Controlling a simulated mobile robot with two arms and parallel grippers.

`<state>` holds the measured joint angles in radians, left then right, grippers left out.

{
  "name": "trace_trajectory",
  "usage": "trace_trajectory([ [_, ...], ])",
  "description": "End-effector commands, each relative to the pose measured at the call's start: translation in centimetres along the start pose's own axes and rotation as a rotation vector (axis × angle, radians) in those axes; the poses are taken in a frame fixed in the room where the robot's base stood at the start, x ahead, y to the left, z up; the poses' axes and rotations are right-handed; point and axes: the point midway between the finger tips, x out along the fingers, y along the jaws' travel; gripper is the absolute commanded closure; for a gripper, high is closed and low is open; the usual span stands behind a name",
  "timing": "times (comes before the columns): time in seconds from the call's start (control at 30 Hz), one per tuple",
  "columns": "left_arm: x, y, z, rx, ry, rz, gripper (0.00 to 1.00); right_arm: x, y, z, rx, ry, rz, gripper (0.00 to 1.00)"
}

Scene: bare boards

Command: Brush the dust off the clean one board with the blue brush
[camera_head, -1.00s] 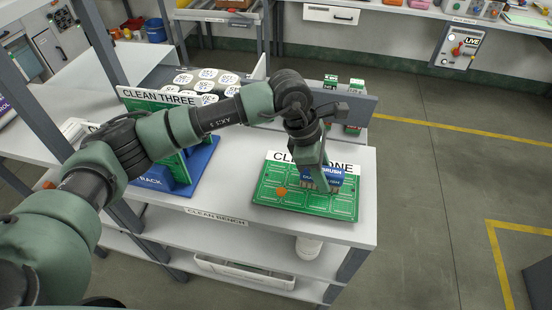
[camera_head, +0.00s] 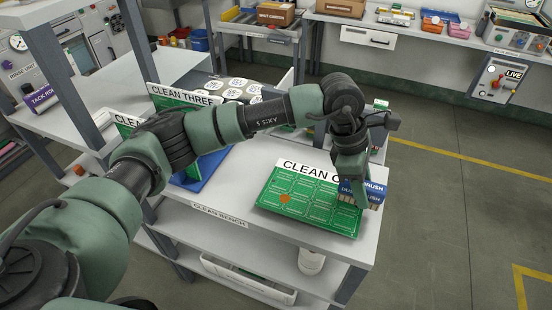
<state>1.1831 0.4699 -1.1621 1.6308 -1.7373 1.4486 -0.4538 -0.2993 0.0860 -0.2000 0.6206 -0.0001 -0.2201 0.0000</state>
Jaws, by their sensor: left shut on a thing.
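The clean one board (camera_head: 305,207) is a green circuit board lying on the white clean bench, with a white label at its back edge whose right end is hidden. My left gripper (camera_head: 352,180) is shut on the blue brush (camera_head: 372,191) and points down at the board's right edge. The brush's pale bristles show just below its blue body, at or just above the board; I cannot tell whether they touch. An orange round spot (camera_head: 285,198) shows on the board's left half. No other dust can be made out. My right gripper is out of view.
A tray of round white labelled items (camera_head: 235,88) stands behind. Bench surface in front of the board is clear.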

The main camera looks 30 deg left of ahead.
Motion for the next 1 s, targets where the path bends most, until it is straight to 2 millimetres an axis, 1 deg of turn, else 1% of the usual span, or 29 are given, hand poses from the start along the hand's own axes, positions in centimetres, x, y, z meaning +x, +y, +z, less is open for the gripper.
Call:
trace_trajectory([
  [0.03, -0.6, 0.1, 0.1, -0.002, 0.002, 0.0, 0.97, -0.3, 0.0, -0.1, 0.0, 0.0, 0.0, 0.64],
  [0.33, -3.3, 0.4, 0.7, -0.004, 0.001, 0.001, 0.97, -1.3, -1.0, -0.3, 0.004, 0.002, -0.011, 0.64],
  [0.53, -5.0, 0.6, 1.1, -0.006, 0.002, 0.003, 0.97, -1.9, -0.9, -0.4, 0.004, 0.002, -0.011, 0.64],
  [0.67, -5.4, 0.6, 1.2, -0.007, 0.001, 0.002, 0.97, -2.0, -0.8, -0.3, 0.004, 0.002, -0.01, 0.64],
  [1.0, -5.4, 0.6, 1.2, -0.007, 0.001, 0.002, 0.97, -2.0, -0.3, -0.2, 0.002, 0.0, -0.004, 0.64],
])
